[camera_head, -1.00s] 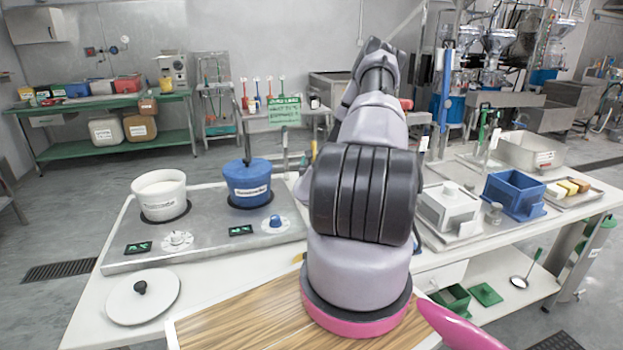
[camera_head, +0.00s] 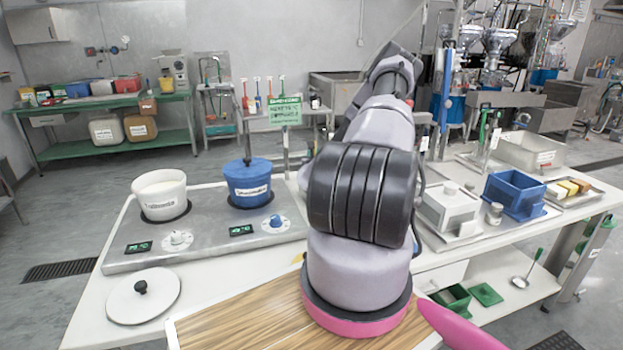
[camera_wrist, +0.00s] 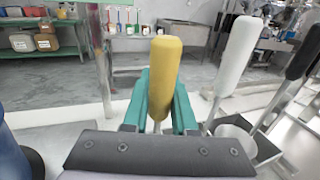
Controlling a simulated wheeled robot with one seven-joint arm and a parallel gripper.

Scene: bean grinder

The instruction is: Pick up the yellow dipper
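The yellow dipper shows in the wrist view as an upright, slightly tilted yellow handle (camera_wrist: 164,75) with a thin stem below it. Its lower end is hidden behind my gripper's dark body. My gripper (camera_wrist: 163,92) has teal fingers, one on each side of the handle's lower part. There is little or no visible gap between fingers and handle. I cannot tell whether they are shut on it or only around it. In the head view my arm hides the gripper and the dipper.
A white handle (camera_wrist: 238,58) and a black handle (camera_wrist: 304,52) stand to the right in the wrist view, close to the gripper. In the head view, a white pot (camera_head: 160,191) and a blue pot (camera_head: 248,181) stand on the hotplate (camera_head: 120,257), left of my arm.

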